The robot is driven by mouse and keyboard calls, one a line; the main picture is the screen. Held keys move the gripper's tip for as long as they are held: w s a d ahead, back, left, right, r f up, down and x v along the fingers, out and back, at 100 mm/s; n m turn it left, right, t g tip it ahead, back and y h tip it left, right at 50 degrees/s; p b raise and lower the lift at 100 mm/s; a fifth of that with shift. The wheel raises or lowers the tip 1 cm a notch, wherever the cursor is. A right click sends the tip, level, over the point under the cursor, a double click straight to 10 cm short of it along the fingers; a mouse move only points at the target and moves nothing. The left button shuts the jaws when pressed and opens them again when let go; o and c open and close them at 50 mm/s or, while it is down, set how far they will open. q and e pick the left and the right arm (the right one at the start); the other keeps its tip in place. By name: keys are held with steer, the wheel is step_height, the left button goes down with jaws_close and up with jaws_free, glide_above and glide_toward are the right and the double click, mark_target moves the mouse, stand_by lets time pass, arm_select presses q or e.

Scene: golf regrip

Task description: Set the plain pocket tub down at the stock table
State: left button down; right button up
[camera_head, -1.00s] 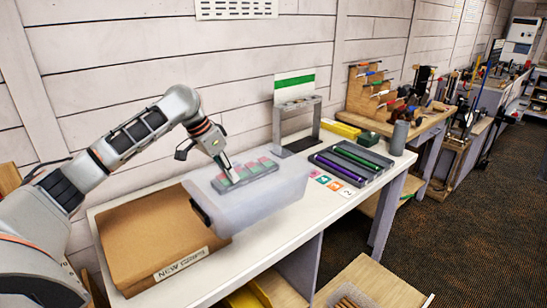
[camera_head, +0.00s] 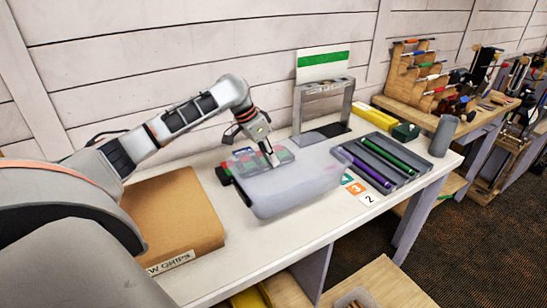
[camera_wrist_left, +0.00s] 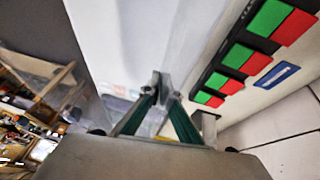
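The tub (camera_head: 295,192) is pale and translucent, over the middle of the white stock table (camera_head: 262,247), in front of a row of red and green blocks. I cannot tell whether its base touches the table. My left gripper (camera_head: 273,160) comes down at the tub's far edge. In the left wrist view its fingertips (camera_wrist_left: 163,88) are close together at the pale tub wall (camera_wrist_left: 115,40), pinching it; the exact contact is blurred. My right gripper is not in view.
The red and green blocks (camera_wrist_left: 245,55) stand in a dark strip near the wall. A cardboard box (camera_head: 175,215) is left of the tub. A grey tray (camera_head: 400,150) with purple and green grips and number cards (camera_head: 367,198) lie right. A grey stand (camera_head: 325,105) is behind. The front table strip is clear.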

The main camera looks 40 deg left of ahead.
mark_target(254, 149)
arm_select(q)
steer(key=shift+f, duration=3.55)
steer(key=shift+f, duration=0.45)
steer(key=c, duration=2.2)
jaws_free()
steer(key=v, duration=1.2)
steer(key=shift+s, duration=0.1)
